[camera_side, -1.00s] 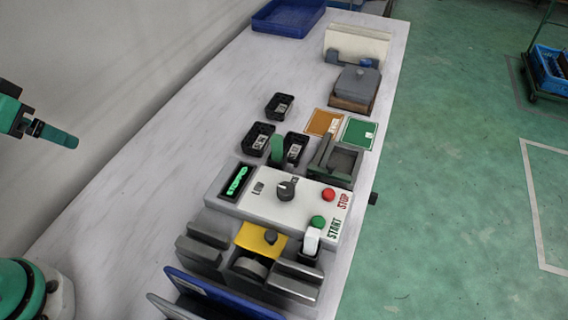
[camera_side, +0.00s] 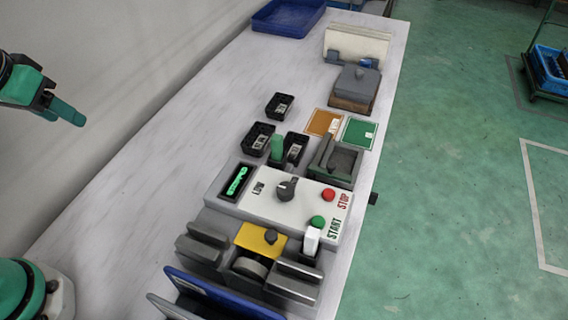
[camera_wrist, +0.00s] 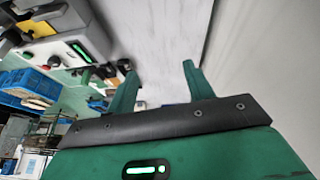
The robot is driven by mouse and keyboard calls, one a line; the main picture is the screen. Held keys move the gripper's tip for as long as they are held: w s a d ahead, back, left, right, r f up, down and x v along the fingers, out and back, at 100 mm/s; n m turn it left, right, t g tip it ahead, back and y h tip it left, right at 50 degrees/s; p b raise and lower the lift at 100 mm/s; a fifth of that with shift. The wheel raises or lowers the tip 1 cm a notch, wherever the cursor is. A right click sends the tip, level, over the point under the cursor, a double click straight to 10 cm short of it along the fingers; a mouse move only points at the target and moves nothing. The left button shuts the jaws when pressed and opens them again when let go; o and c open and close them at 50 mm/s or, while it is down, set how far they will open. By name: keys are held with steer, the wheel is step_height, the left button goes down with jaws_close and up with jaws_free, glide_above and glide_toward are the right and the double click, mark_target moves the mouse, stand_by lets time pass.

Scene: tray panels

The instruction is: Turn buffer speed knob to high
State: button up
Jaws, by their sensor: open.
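The buffer speed knob (camera_side: 286,189) is dark grey and round, on top of the white control panel (camera_side: 262,207). The word LOW is printed to its left; any other label by it is hidden or unreadable. A green lit display (camera_side: 237,182) is at the panel's left end. My gripper (camera_side: 80,121) is at the far left of the side view, high up and well apart from the knob. In the wrist view my gripper (camera_wrist: 160,80) shows two green fingers spread apart with nothing between them. The panel also shows at upper left there (camera_wrist: 62,46).
A red STOP button (camera_side: 328,195) and a green START button (camera_side: 318,222) sit right of the knob. A yellow block (camera_side: 256,238) is in front. Black trays (camera_side: 258,139) and a green upright piece (camera_side: 277,148) stand behind. The table's left side is clear.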

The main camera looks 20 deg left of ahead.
steer(key=w+d+r+n+g, duration=0.2)
steer(key=w+d, duration=0.4)
steer(key=d, duration=0.1)
steer(key=n+g, duration=0.3)
steer(key=n, duration=0.3)
glide_toward(286, 188)
steer(key=shift+w+a+f, duration=0.1)
steer(key=shift+a, duration=0.35)
steer(key=shift+d+f, duration=0.35)
steer(key=shift+d, duration=0.25)
steer(key=shift+f, duration=0.1)
steer(key=shift+f, duration=3.8)
steer(key=shift+c, duration=0.2)
